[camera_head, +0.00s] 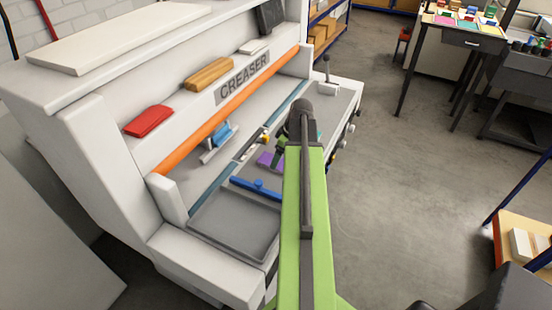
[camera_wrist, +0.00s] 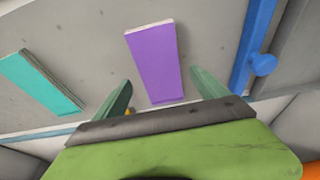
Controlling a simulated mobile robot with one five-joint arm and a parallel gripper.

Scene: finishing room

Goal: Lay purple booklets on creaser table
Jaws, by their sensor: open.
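A purple booklet (camera_head: 266,159) lies on the grey creaser table (camera_head: 335,103), just left of my arm in the head view. In the wrist view the purple booklet (camera_wrist: 154,62) lies flat, ahead of and between my finger tips. My gripper (camera_wrist: 161,77) is open, with one green finger on each side of the booklet's near end. Nothing is held. I cannot tell how high the fingers are above the table. A teal booklet (camera_wrist: 40,80) lies on the table to the left in the wrist view. My arm hides part of the table in the head view.
A blue bar with a knob (camera_head: 257,187) crosses the bed near the grey tray (camera_head: 235,225). An orange roller (camera_head: 215,121) runs along the creaser's back. A red block (camera_head: 148,121) and a wooden block (camera_head: 209,74) sit on its ledge. A far table (camera_head: 453,38) holds coloured items.

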